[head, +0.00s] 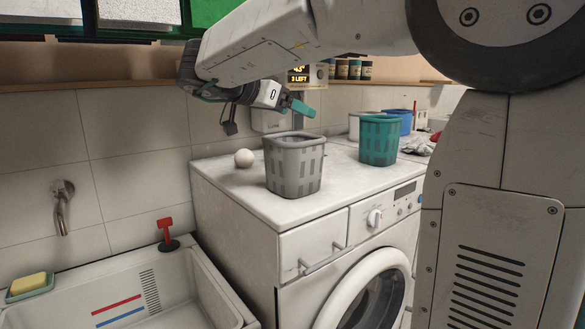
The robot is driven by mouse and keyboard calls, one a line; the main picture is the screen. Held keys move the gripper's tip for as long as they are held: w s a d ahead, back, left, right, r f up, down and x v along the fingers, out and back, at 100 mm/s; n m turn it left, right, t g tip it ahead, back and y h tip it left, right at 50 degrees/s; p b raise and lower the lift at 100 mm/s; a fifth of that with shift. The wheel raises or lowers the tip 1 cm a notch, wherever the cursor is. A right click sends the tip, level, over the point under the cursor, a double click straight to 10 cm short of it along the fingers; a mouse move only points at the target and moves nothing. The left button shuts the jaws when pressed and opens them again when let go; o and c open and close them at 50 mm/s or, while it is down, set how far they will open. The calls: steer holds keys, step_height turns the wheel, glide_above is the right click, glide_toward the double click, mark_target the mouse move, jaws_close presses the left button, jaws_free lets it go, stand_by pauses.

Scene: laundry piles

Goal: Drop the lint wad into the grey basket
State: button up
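The grey basket (293,172) stands upright on top of the white washing machine, near its front left part. Its inside is mostly hidden by the rim. A pale, round ball (244,158) lies on the machine top just left of the basket; I cannot tell whether it is the lint wad. No other clear lint wad shows. My gripper (300,107) is in the air behind and above the grey basket, its teal fingers pointing right. The fingers are small and seen from the side, so I cannot tell whether they are open or hold anything.
A teal basket (379,141) stands to the right on the machine top (222,179). Behind it are a white container (354,128), a blue bucket (403,120) and crumpled cloth (418,147). At left is a sink (205,300) with a red-handled plug (166,232). My arm covers the upper right.

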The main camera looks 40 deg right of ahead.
steer(key=v, duration=0.7)
steer(key=shift+a, duration=0.25)
